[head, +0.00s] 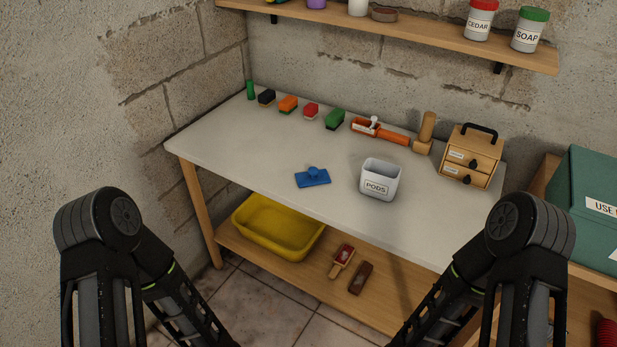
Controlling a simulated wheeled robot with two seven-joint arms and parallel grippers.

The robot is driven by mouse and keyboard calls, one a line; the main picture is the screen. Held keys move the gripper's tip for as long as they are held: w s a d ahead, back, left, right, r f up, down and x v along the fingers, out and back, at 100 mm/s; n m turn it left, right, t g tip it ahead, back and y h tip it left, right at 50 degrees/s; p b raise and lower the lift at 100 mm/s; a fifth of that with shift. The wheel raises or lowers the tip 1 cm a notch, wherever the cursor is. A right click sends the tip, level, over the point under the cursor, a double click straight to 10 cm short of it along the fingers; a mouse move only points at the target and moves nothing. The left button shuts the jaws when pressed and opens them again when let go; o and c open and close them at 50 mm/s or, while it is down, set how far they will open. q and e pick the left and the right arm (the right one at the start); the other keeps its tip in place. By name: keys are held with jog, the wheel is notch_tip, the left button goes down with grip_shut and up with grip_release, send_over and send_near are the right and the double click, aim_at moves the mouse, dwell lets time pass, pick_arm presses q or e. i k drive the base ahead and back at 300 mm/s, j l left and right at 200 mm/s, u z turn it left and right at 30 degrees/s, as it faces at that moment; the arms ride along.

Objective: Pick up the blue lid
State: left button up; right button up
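The blue lid (312,177) lies on the white tabletop near its front edge, left of the bin. It is a flat blue rectangle with a raised knob on top. The white bin labelled PODS (379,182) stands to its right, upright and with its top open. My two arms come in low at the left and right sides, well in front of the table. Neither gripper shows; both lie outside the picture. Nothing touches the lid.
Behind the lid stand several coloured blocks (334,119), an orange-handled tool (390,136), a wooden mallet (425,133) and a small drawer box (470,157). A yellow tub (277,230) sits on the lower shelf. The tabletop (240,150) left of the lid is clear.

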aim_at(314, 176)
jog(key=i+j, duration=0.2)
jog(key=j, duration=0.2)
jog(key=i+j, duration=0.2)
jog(key=j, duration=0.15)
jog(key=i+j, duration=0.2)
jog(key=j, duration=0.2)
jog(key=z, duration=1.5)
